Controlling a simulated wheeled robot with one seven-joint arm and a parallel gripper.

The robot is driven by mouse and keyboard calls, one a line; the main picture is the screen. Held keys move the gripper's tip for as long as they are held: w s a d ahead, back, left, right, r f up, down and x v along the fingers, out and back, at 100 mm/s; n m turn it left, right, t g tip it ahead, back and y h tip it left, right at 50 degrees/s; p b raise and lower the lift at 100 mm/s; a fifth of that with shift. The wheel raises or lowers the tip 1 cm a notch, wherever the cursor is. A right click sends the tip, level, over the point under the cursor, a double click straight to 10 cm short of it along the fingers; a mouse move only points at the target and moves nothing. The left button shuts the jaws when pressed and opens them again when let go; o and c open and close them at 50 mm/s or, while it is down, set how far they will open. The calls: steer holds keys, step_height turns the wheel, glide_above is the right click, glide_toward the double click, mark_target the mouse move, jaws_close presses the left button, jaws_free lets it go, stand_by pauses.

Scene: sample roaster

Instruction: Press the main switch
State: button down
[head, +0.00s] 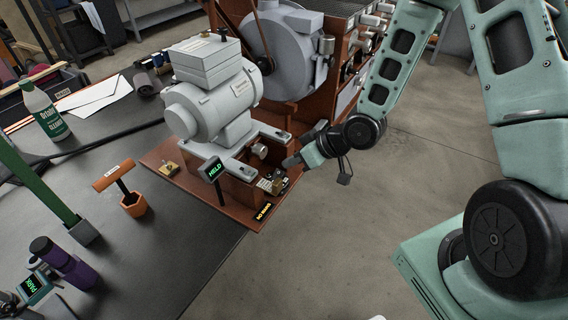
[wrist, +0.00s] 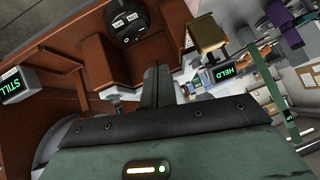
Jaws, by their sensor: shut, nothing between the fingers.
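My gripper (head: 291,162) is shut and empty, at the front right of the roaster's reddish-brown base. In the wrist view its dark fingers (wrist: 156,82) point toward a round black fitting (wrist: 130,22) with two small pale labels and white marks. This may be the main switch, but its lettering is too small to read. The fingertips appear below and right of this fitting; I cannot tell whether they touch anything. In the head view, the fitting cannot be made out near the gripper.
A small display reading HELD (head: 213,170) stands left of the gripper; another reading STILL (wrist: 15,85) shows in the wrist view. A brass-coloured block (wrist: 208,32) is right of the fingers. The grey motor (head: 215,105) rises behind. Open floor (head: 350,240) lies to the right.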

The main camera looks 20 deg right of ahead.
steer(key=shift+s+d+r, duration=0.3)
steer(key=shift+s+r, duration=0.3)
steer(key=shift+s+d+r, duration=0.25)
steer(key=shift+s+r, duration=0.3)
steer(key=shift+r, duration=0.05)
steer(key=s+a+r+g+h+p, duration=0.1)
steer(key=s+a+r+g+h, duration=0.2)
steer(key=s+r, duration=0.5)
steer(key=s+a+r+n+g+h+p, duration=0.1)
steer(key=s+a+r+g+h, duration=0.2)
steer(key=s+a+r, duration=0.3)
steer(key=s+r, duration=0.3)
steer(key=s, duration=0.4)
steer(key=shift+s+a+r, duration=0.2)
steer(key=shift+s, duration=0.2)
